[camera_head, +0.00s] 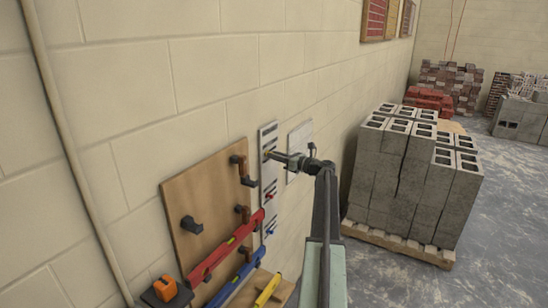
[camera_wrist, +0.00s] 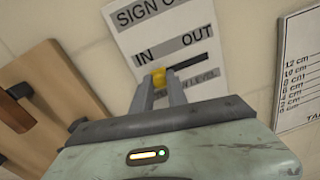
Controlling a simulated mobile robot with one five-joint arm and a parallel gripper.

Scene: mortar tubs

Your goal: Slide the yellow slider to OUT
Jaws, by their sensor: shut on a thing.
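The yellow slider (camera_wrist: 158,75) sits between the tips of my gripper (camera_wrist: 160,88) in the wrist view. My gripper is shut on it. The slider is below the word IN, at the left end of the dark slot (camera_wrist: 192,64), which runs right toward the word OUT. Both words are on the white sign board (camera_wrist: 140,17), which is partly cut off at the top. In the head view my gripper (camera_head: 272,155) reaches the upper part of the narrow white board (camera_head: 267,129) on the wall; the slider is small there.
A wooden tool board (camera_head: 205,170) with dark hooks hangs left of the sign board, with a red level (camera_head: 228,245) and a blue level (camera_head: 238,278). A white chart (camera_wrist: 300,75) hangs to the right. Stacked grey blocks (camera_head: 410,180) on a pallet stand farther right.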

